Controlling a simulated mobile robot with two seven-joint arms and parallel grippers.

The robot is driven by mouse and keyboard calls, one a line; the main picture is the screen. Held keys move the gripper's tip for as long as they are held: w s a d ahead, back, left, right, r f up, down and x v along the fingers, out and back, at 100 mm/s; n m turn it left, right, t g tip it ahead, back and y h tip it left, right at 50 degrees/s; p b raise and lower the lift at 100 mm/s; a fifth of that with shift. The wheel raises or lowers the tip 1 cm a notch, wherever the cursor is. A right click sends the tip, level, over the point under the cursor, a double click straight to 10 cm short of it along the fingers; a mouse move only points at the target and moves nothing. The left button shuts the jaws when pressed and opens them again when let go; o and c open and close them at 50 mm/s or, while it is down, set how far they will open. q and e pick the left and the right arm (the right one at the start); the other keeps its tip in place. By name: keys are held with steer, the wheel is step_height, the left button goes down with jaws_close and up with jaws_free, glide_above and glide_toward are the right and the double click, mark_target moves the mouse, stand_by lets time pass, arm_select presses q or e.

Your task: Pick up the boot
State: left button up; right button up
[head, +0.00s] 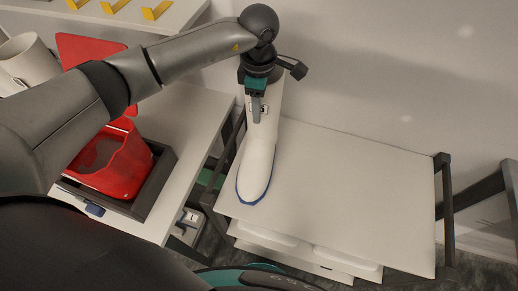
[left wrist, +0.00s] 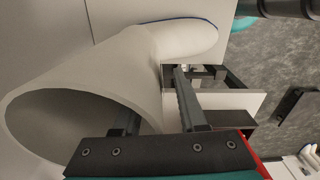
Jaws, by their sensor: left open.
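A white boot (head: 258,160) with a blue sole edge stands upright on the white table, toe toward me. My left gripper (head: 257,112) is at the top of its shaft, jaws open. In the left wrist view the boot (left wrist: 185,38) shows its wide round opening at the left and its toe at the top. The left gripper's fingers (left wrist: 156,95) are apart there, one over the shaft near the rim and the other just to the right of the shaft. I cannot tell whether either finger touches the boot. My right gripper is not in view.
The white table (head: 350,185) is bare right of the boot, with dark posts at its sides. To the left, a bench holds a red container (head: 118,165) in a dark tray (head: 160,180). A shelf with yellow pieces (head: 156,11) is at the top left. A wall stands behind.

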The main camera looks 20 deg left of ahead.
arm_select(q)
jaws_close()
stand_by(0.3)
stand_by(1.1)
